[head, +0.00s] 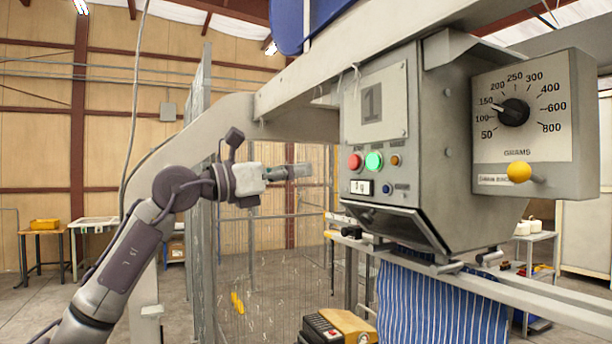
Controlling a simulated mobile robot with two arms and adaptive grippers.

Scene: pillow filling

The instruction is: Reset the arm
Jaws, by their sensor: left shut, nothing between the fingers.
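My left arm comes in from the lower left. Its gripper (300,171) is shut and empty, pointing right in the air, a little left of the filling machine (430,80). The machine's front has a red button (355,162), a lit green button (374,161) and a small display (362,187). The gripper is apart from these buttons. A dial marked in grams (514,111) and a yellow knob (519,172) are on the box at the right. A blue striped pillow cover (440,305) hangs below the machine's outlet. My right gripper is not in view.
Grey rails (540,305) run below the machine to the lower right. A wire mesh fence (270,270) stands behind my arm. A yellow and black pedal box (338,328) is on the floor. Tables stand at the far left (42,233). Open air lies around the gripper.

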